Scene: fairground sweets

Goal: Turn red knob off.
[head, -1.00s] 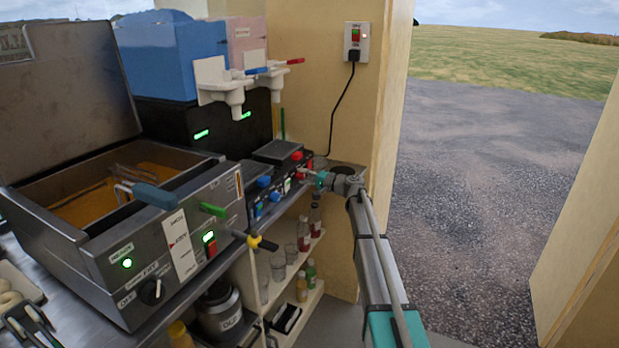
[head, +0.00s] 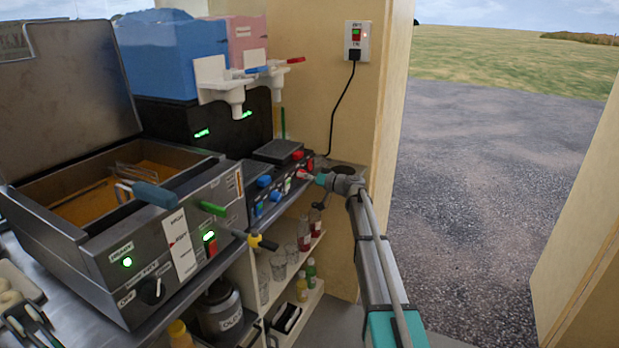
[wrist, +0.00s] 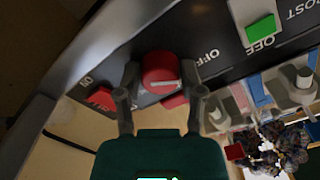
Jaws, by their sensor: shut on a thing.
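The red knob (wrist: 160,73) is on the dark control panel (wrist: 215,60) in the wrist view, with a pale pointer line across its face. "OFF" is printed on the panel to its right. My gripper (wrist: 162,82) has one finger on each side of the knob and is shut on it. In the head view my gripper (head: 312,177) reaches the far right end of the row of controls, and the gripped knob is too small there to read its setting.
A grey fryer (head: 165,250) with an open lid stands at the left. Blue knobs (head: 264,181) sit left of my gripper. Bottles (head: 304,233) and glasses stand on shelves below. A wall switch (head: 356,40) with a plug is above. Open ground lies to the right.

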